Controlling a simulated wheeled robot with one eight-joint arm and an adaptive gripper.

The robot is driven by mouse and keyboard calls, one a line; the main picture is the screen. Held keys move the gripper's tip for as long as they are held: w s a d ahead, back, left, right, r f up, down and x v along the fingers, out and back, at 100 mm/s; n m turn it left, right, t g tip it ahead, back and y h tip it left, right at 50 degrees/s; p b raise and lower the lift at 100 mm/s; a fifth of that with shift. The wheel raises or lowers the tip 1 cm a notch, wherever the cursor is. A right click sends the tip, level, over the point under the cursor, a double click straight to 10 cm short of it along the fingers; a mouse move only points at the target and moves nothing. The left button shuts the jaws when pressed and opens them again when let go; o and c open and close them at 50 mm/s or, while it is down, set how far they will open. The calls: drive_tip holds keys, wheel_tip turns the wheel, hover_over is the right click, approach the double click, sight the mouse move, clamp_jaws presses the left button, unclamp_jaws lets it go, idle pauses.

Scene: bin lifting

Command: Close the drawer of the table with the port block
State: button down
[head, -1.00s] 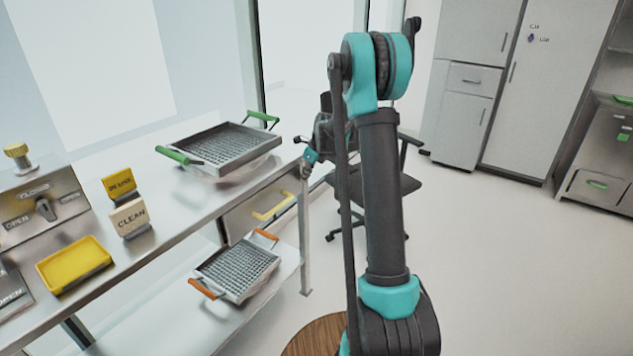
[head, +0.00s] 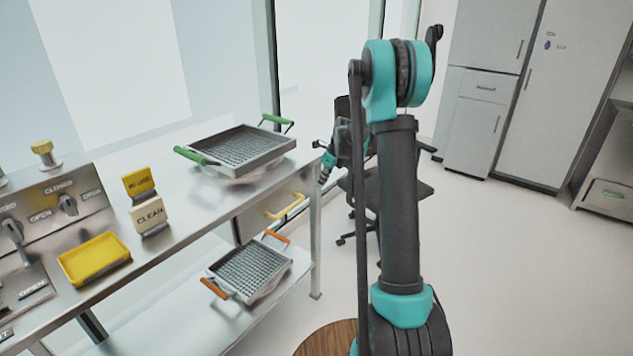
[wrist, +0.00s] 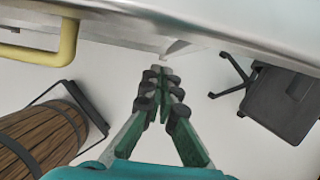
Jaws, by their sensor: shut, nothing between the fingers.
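The metal table (head: 185,215) runs along the left of the head view, with the port block (head: 60,205), a grey panel with knobs and OPEN/CLOSED labels, on its left end. The drawer (head: 250,222) with a yellow handle (head: 285,206) sits under the table's right end; I cannot tell how far it stands out. The yellow handle also shows at the top left of the wrist view (wrist: 68,42). My gripper (head: 323,176) is by the table's right corner, partly behind my arm. In the wrist view my gripper (wrist: 160,85) is shut and empty, below the table edge and right of the handle, apart from it.
A green-handled basket (head: 240,150) stands on the table, and an orange-handled basket (head: 248,270) on the lower shelf. A yellow tray (head: 95,260) and a CLEAN sign (head: 150,215) are near the port block. A dark chair (head: 410,190) stands behind my arm. Floor at right is clear.

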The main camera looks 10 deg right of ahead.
drive_tip(key=s+d+v, duration=0.1)
drive_tip(key=v, duration=0.9)
drive_tip(key=s+f+n+h, duration=0.1)
drive_tip(key=s+f+n, duration=0.2)
drive_tip(key=s+n, duration=0.6)
drive_tip(key=s+a+f+n+h, duration=0.1)
drive_tip(key=s+f+n, duration=0.2)
drive_tip(key=s+n, duration=0.6)
drive_tip(key=s+f+n+t+h, duration=0.1)
drive_tip(key=s+f+n, duration=0.3)
drive_tip(key=s+n, duration=0.5)
drive_tip(key=shift+s+a, duration=0.15)
drive_tip(key=shift+s, duration=5.4)
